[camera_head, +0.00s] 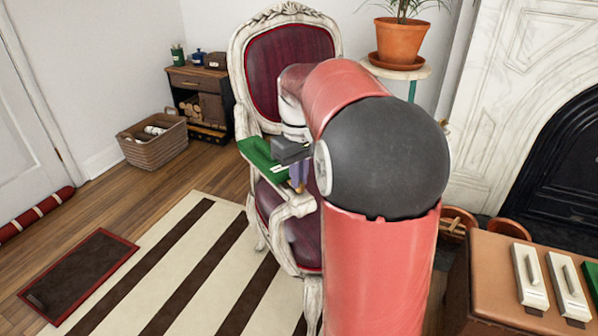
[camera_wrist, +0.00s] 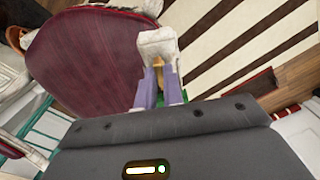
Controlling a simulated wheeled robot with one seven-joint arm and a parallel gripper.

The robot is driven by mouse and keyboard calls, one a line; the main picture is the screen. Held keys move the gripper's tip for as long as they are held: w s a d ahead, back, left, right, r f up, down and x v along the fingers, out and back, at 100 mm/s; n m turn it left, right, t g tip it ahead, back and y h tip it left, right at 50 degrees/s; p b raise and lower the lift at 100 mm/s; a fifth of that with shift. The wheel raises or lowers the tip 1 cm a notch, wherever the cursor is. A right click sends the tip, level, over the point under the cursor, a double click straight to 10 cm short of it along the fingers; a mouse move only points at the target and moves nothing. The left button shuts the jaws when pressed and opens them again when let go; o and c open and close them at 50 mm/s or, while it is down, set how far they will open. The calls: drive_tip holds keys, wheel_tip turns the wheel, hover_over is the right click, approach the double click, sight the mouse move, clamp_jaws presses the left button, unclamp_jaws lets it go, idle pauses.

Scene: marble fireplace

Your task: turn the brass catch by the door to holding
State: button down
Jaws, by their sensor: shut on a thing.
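My gripper (camera_wrist: 161,85) has its two purple fingers close together. A small brass-coloured piece (camera_wrist: 158,66) shows between their tips, and it is what they seem to be shut on; its full shape is hidden. The fingers reach down by the near arm of the maroon chair in the head view, where the gripper (camera_head: 298,181) is partly covered by my own arm. A white worn block (camera_wrist: 157,44), probably the chair's arm end, is just beyond the tips. A door (camera_head: 30,110) stands at the far left; I cannot make out a catch on it for certain.
The carved chair (camera_head: 283,62) stands close under my gripper, with a green panel (camera_head: 258,151) at its arm. A basket (camera_head: 152,148) and small cabinet (camera_head: 202,80) are behind. A potted plant (camera_head: 399,42) stands at the right. The striped rug (camera_head: 175,265) is clear.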

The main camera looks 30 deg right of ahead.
drive_tip(key=shift+m, duration=0.3)
drive_tip(key=c, duration=1.5)
unclamp_jaws()
wheel_tip(320, 180, up, 8)
drive_tip(key=shift+f+p, duration=0.2)
drive_tip(key=shift+p, duration=0.3)
drive_tip(key=shift+r, duration=0.15)
